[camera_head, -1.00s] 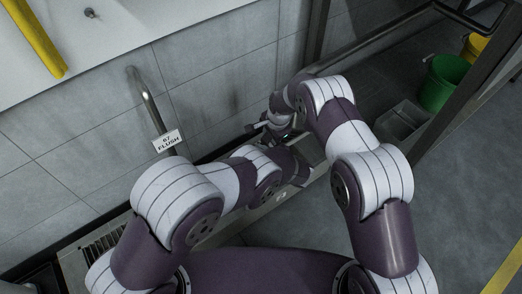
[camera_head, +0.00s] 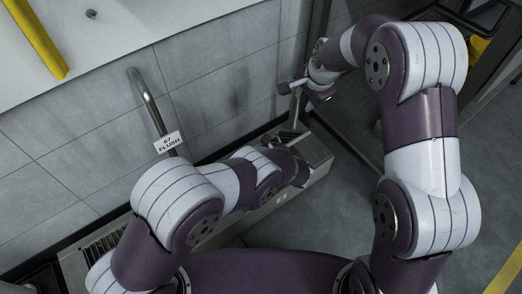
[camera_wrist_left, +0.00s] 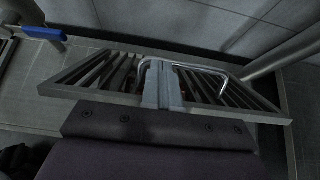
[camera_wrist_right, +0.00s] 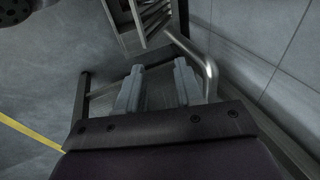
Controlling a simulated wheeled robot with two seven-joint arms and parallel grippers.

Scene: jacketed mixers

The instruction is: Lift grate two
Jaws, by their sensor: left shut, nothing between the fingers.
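In the left wrist view a slatted metal grate (camera_wrist_left: 213,90) with a thin bail handle (camera_wrist_left: 207,66) lies across the picture. My left gripper (camera_wrist_left: 161,64) is shut over the middle of the grate, its fingers overlapping the left part of the handle. I cannot tell whether they touch it. In the head view the left arm reaches over the trough (camera_head: 265,213) and hides most of the grate. My right gripper (camera_wrist_right: 157,70) is open and empty; in the head view it hangs by the wall (camera_head: 308,92), beyond the trough's far end. Grate slats (camera_wrist_right: 153,14) show ahead of it.
A bent pipe (camera_head: 149,101) with a "67 FLUSH" tag (camera_head: 169,142) stands at the wall. Another bent pipe (camera_wrist_right: 207,72) is close beside the right fingers. A dark metal frame (camera_head: 318,35) stands behind the right arm. Floor right of the trough is clear.

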